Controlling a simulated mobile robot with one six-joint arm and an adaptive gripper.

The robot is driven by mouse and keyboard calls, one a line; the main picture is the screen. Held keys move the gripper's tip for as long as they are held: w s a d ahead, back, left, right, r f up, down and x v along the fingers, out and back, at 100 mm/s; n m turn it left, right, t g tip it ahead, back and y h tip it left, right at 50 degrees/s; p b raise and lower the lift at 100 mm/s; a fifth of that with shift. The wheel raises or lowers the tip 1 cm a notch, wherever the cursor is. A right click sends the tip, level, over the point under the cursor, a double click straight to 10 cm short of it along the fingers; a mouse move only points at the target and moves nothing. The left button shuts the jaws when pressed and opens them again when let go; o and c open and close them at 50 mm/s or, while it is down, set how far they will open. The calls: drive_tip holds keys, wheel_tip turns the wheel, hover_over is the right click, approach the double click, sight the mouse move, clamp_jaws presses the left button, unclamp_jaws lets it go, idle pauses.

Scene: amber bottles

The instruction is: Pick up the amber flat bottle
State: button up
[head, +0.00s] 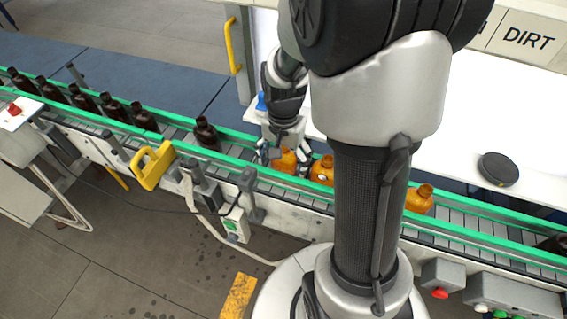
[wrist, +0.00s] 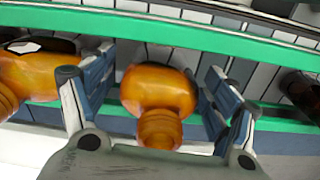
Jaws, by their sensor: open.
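An amber flat bottle (wrist: 158,92) sits between the two spread fingers of my gripper (wrist: 158,108) in the wrist view, with a gap visible on each side. In the head view this bottle (head: 285,161) stands on the conveyor, partly hidden by my gripper (head: 277,152). A second amber bottle (head: 322,170) with a label stands just to its right; it shows at the left edge of the wrist view (wrist: 38,75). A third amber bottle (head: 419,199) stands farther right, past my arm.
The conveyor (head: 178,139) has green side rails. Several dark brown bottles (head: 116,110) stand on its left part, the nearest (head: 207,134) just left of my gripper. A white table (head: 460,125) behind holds a black round object (head: 498,169).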

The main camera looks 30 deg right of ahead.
drive_tip(key=shift+c, duration=0.4)
drive_tip(key=c, duration=1.2)
drive_tip(key=shift+o, duration=0.2)
